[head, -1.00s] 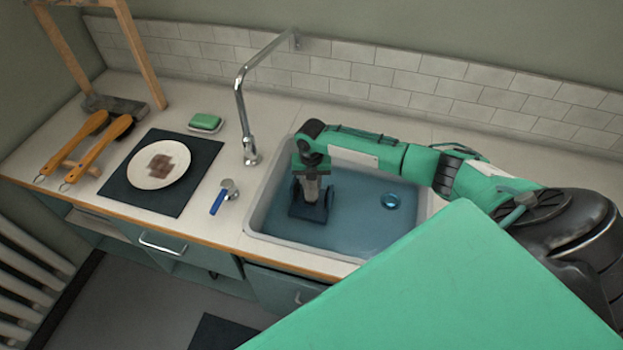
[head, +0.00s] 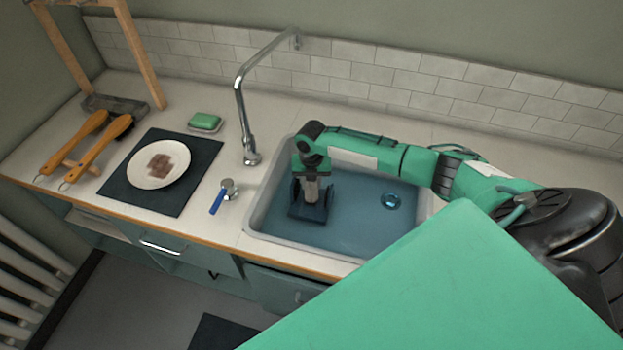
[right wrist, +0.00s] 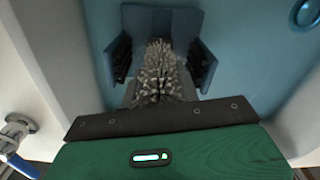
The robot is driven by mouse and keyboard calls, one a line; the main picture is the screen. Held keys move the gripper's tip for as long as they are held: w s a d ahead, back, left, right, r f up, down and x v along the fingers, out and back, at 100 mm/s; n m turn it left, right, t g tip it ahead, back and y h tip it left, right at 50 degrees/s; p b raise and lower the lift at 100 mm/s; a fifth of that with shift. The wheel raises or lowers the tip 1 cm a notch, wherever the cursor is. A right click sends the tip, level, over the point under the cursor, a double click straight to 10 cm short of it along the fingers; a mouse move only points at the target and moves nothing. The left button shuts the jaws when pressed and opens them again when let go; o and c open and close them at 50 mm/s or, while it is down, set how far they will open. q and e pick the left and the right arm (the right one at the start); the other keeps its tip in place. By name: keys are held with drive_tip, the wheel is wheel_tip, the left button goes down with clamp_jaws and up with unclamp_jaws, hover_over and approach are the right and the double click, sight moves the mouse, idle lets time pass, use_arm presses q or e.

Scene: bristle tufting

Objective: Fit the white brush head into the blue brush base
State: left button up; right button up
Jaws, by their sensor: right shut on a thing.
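My right gripper (head: 312,196) points down into the sink. It is shut on a pale grey-white bristled piece, which looks like the white brush head (right wrist: 160,72); the bristles show between the dark finger pads in the right wrist view. A dark blue piece, which looks like the blue brush base (head: 307,213), is at the fingertips in the sink. Its flat panel shows beyond the bristles in the right wrist view (right wrist: 165,20). Whether head and base touch is hidden by the gripper. My left gripper is out of view.
The sink (head: 256,215) holds blue water and a round drain piece (head: 390,201). A tall faucet (head: 243,110) stands at its left. Left of it are a blue-handled silver fitting (head: 226,190), green soap (head: 204,121), a plate (head: 142,178) on a dark mat (head: 205,150), and wooden-handled brushes (head: 95,150).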

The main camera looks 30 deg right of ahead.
drive_tip(key=o, duration=1.1)
wheel_tip(320, 180, up, 14)
drive_tip(key=shift+f+b, duration=0.1)
drive_tip(key=shift+b, duration=1)
